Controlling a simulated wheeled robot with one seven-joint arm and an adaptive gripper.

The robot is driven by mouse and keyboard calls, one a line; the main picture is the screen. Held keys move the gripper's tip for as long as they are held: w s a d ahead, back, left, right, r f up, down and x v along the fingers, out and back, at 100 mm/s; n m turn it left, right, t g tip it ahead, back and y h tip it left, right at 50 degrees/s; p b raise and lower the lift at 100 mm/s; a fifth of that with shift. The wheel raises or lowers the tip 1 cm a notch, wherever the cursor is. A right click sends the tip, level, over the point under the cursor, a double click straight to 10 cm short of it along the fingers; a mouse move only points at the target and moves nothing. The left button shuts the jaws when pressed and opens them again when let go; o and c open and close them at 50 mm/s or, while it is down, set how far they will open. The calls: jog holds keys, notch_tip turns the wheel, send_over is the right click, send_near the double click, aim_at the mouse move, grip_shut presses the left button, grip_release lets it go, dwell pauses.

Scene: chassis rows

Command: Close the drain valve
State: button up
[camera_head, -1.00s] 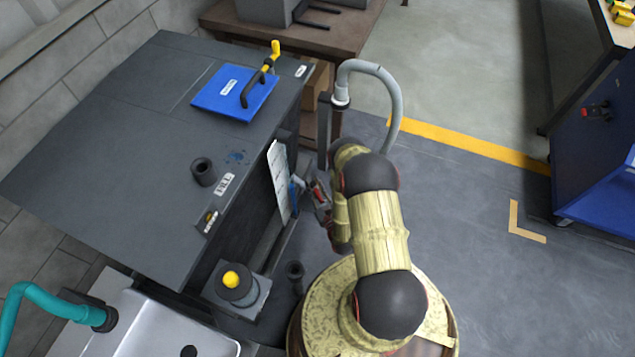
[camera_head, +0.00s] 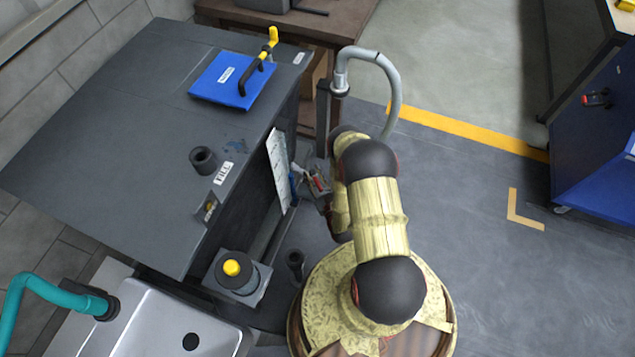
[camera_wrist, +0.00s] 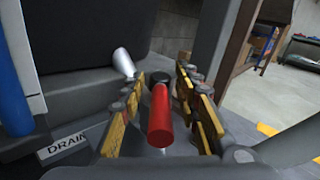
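The drain valve's red handle (camera_wrist: 160,118) points toward the camera in the wrist view, with a dark round hub (camera_wrist: 160,77) at its far end. A white label reading DRAIN (camera_wrist: 64,146) is at the lower left. My gripper (camera_wrist: 163,122) is open, with one yellow-and-dark finger on each side of the handle. Gaps show between the handle and both fingers. In the head view my gripper (camera_head: 316,184) is low beside the right side of the dark tank (camera_head: 110,110). My arm hides part of this area, and the valve is too small there to judge its angle.
A blue vertical tube (camera_wrist: 14,95) stands close left of my gripper in the wrist view. A grey hose (camera_head: 394,95) loops behind my arm. A sink (camera_head: 150,325) and a yellow-topped pump (camera_head: 232,268) are at lower left.

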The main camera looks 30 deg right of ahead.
jog(key=s+a, duration=0.2)
jog(key=s, duration=0.9)
jog(key=shift+s, duration=0.2)
